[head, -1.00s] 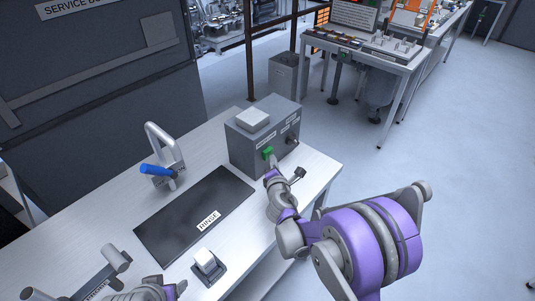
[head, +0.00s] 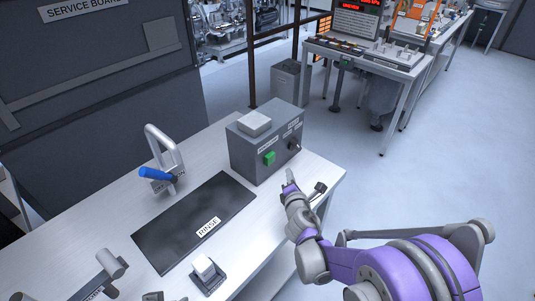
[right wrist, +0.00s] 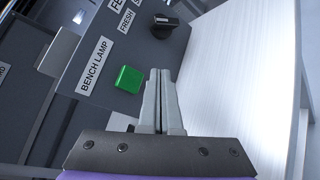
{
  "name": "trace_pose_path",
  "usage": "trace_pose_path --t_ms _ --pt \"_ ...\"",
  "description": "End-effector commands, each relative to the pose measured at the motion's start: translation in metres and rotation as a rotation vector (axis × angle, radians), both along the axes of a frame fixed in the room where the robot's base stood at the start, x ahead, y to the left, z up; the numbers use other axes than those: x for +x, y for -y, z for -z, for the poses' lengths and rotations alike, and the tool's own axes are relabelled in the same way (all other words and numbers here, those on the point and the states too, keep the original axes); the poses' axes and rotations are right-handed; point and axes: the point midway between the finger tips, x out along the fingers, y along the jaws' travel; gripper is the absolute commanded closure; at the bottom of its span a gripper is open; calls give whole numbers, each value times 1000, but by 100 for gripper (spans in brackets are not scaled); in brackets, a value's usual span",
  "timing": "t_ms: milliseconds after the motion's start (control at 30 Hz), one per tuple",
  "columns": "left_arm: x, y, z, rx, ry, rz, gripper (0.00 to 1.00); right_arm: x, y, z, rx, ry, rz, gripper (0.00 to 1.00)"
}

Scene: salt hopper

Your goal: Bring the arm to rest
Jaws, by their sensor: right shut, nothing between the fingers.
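My right gripper (head: 290,177) is shut and empty, over the right part of the white bench, in front of the grey control box (head: 238,150) and apart from it. In the right wrist view its two fingers (right wrist: 160,78) lie together, pointing towards the box. The box carries a green button (head: 269,158) labelled "BENCH LAMP" and a black knob (head: 294,145); both also show in the right wrist view, the green button (right wrist: 127,79) left of the fingers and the knob (right wrist: 164,27) beyond them. My left gripper cannot be made out clearly at the bottom edge of the head view.
A small white block on a dark base (head: 208,279) sits at the front. Open floor (head: 450,150) lies to the right.

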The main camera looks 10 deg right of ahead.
Motion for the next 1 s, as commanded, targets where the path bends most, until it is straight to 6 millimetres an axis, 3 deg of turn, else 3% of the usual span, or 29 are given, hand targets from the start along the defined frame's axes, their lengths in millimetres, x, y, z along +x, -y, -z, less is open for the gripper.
trace_pose_path --t_ms 233,367,500,667,900,1000 --pt "0 0 0 0 0 0 31 -4 3 -3 38 -6 21 100" --pt "0 0 0 0 0 0 31 -26 17 -15 213 -35 123 100" --pt "0 0 0 0 0 0 31 -73 36 -25 538 -92 320 100" --pt "0 0 0 0 0 0 31 -141 44 -21 924 -168 574 100" --pt "0 0 0 0 0 0 31 -250 25 2 1428 -297 965 100" --pt "0 0 0 0 0 0 31 -285 13 12 1569 -345 1100 100"
